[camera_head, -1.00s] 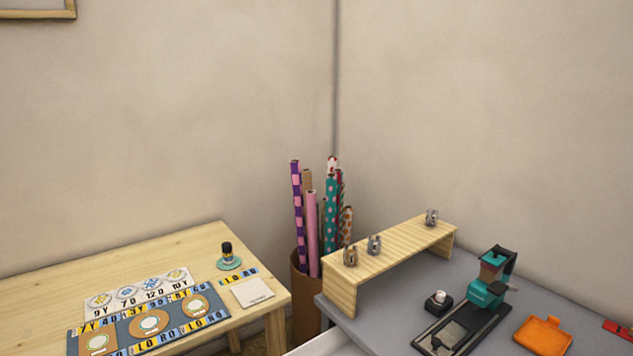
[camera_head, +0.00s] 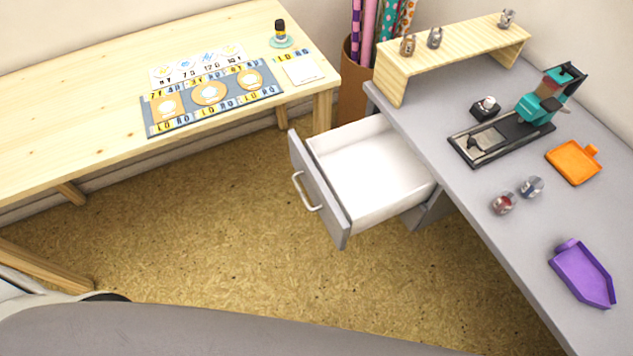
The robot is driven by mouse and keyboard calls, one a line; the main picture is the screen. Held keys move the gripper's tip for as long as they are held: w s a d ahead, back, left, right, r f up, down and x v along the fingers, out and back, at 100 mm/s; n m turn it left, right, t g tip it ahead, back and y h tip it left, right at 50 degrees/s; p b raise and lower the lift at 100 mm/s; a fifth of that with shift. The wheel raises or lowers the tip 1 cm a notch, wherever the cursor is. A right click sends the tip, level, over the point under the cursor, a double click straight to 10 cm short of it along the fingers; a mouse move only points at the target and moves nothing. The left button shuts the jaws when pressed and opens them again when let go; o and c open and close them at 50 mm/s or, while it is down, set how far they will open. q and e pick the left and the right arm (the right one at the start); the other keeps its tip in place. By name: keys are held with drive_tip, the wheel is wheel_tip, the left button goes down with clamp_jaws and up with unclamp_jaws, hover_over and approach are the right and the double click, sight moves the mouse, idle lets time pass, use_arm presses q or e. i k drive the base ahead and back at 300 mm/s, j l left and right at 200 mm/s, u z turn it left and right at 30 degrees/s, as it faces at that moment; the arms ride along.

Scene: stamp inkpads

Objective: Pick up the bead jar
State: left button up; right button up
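Several small jar-like items are in view, and I cannot tell for sure which is the bead jar. A small silver jar with a red face (camera_head: 503,203) lies on the grey desk, with a silver-blue one (camera_head: 531,187) beside it. On the wooden riser stand a brownish one (camera_head: 408,45), a grey one (camera_head: 435,37) and another grey one (camera_head: 507,18). Their contents are too small to make out. Neither of my grippers is in view.
The grey desk (camera_head: 500,255) holds a teal and black device (camera_head: 545,100), an orange tray (camera_head: 573,162) and a purple tray (camera_head: 582,274). An empty white drawer (camera_head: 370,175) stands open over the floor. A wooden table (camera_head: 60,110) with printed cards stands left.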

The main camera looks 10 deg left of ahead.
sight(506, 200)
drive_tip(key=z, duration=1.15)
drive_tip(key=j+z, duration=0.2)
